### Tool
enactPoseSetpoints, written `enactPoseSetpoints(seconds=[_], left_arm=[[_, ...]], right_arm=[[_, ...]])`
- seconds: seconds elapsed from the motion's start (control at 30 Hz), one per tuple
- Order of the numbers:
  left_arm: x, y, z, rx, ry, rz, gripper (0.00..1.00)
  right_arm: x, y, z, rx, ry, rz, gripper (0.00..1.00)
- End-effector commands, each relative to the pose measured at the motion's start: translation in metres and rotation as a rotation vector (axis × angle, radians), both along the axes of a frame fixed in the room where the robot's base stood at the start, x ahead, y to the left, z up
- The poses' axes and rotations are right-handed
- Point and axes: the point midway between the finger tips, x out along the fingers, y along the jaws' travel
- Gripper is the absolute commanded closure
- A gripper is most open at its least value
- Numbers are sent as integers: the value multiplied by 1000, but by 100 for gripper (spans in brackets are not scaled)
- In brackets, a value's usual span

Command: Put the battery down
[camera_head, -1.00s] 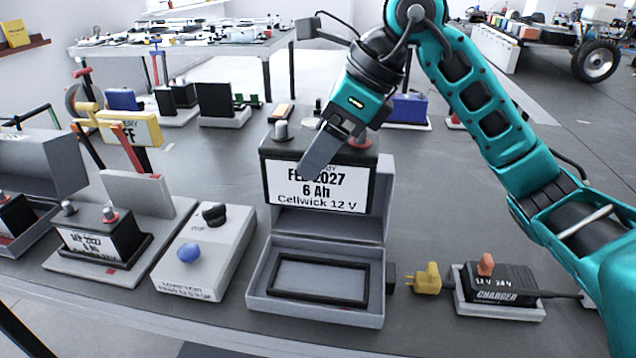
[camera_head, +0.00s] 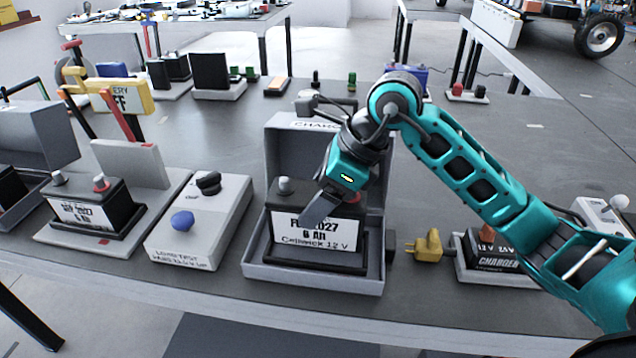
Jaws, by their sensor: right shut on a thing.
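The battery (camera_head: 312,236) is a black block with a white label reading "Cellwick 12 V". It sits low inside the grey open charging box (camera_head: 255,262), within the front tray and in front of the raised lid. I cannot tell whether it rests on the tray floor. My right gripper (camera_head: 318,208) is shut on the battery from above, its finger crossing the top of the label. My left gripper is not in view.
A grey load-test box (camera_head: 212,230) with blue and black knobs stands left of the charging box. Another battery (camera_head: 95,215) sits on a grey stand further left. A yellow plug (camera_head: 428,244) and a charger (camera_head: 485,250) lie to the right. The bench behind has free room.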

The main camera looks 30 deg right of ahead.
Motion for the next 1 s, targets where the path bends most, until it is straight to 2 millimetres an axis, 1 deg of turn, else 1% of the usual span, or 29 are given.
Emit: enactPoseSetpoints(seconds=[0.03,0.07,0.17,0.3,0.4,0.77,0.8,1.0], left_arm=[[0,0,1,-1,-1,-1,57],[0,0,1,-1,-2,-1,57],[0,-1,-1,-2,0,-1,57],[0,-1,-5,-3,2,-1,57],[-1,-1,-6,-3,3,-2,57],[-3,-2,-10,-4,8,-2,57],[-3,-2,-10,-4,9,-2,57],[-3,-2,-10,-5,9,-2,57]], right_arm=[[2,0,3,6,-13,0,100],[2,0,2,6,-13,0,100],[1,1,-8,6,-9,0,100],[1,1,-25,6,-9,-1,100],[1,0,-33,5,-10,-2,100],[2,0,-36,4,-13,-1,100],[0,0,-40,-2,1,0,24],[0,0,-40,-1,2,0,5]])
